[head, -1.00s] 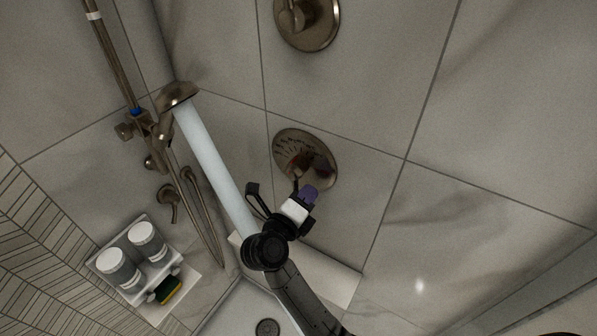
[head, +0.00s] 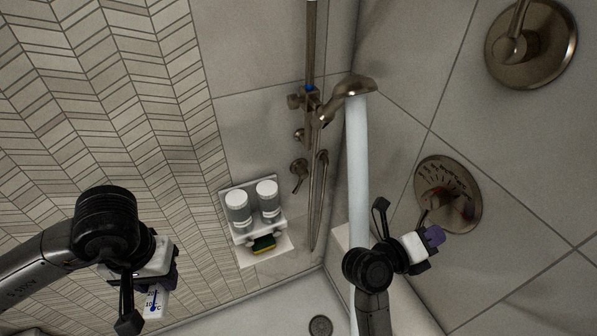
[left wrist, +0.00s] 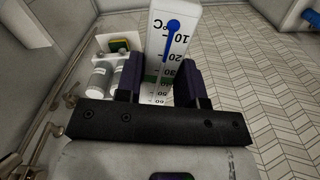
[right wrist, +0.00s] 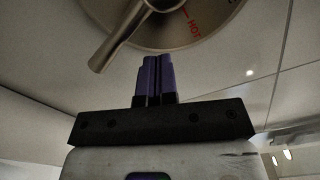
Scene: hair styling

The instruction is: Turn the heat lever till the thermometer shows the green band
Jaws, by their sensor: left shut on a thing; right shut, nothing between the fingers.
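My left gripper (left wrist: 160,88) is shut on a white thermometer (left wrist: 182,50); the thermometer also shows at the lower left of the head view (head: 153,303). Its blue column runs from the bulb to about the 20s, short of the green band (left wrist: 151,78) near 40. The heat lever (right wrist: 122,38) on its round metal plate (right wrist: 190,30), marked HOT in red, points down-left in the right wrist view. The plate shows at the right of the head view (head: 437,178). My right gripper (right wrist: 155,60) is shut and empty beside the lever; contact is unclear.
Water (head: 357,170) pours from the shower head (head: 355,86) just left of my right gripper. A second lever plate (head: 545,60) is above. A wall shelf (head: 247,262) holds two bottles and a sponge.

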